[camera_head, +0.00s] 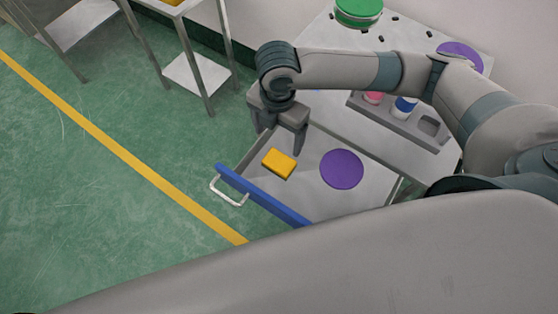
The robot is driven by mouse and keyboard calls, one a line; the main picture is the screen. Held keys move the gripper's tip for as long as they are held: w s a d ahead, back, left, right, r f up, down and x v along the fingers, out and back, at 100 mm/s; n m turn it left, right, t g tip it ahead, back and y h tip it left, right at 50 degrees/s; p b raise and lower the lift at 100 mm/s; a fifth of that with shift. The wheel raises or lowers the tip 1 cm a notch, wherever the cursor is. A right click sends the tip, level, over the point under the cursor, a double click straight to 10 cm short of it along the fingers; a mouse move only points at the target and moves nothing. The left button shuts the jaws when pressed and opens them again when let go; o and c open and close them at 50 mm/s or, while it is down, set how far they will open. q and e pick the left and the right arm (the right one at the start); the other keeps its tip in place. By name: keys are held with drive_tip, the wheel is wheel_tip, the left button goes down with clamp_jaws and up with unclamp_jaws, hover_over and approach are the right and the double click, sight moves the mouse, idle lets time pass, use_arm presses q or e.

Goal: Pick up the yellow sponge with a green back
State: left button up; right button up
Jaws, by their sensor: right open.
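The yellow sponge (280,163) lies in an open drawer (312,192), near its left end. Its yellow side shows; a green back cannot be made out. My right gripper (281,143) comes in from the right and points down over the drawer's back left corner, just behind the sponge. It is open and empty, its fingers apart, and it appears not to touch the sponge. My left gripper is not in view.
A purple disc (341,169) lies in the drawer to the right of the sponge. The drawer's blue front (262,195) has a metal handle (229,191). Behind, the worktop holds a grey rack (398,122) with pink and blue items, a green round item (358,11) and another purple disc (460,56).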

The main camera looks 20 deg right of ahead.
drive_tip(key=p, duration=0.2)
hover_over(279, 161)
wheel_tip(279, 161, down, 8)
drive_tip(key=shift+w+f, duration=0.15)
drive_tip(key=shift+f, duration=0.35)
drive_tip(key=f+p, duration=0.1)
drive_tip(key=f, duration=0.2)
drive_tip(key=shift+s+f, duration=0.1)
drive_tip(key=shift+s, duration=0.1)
drive_tip(key=shift+f+p, duration=0.3)
drive_tip(key=shift+f, duration=0.3)
drive_tip(key=c, duration=0.8)
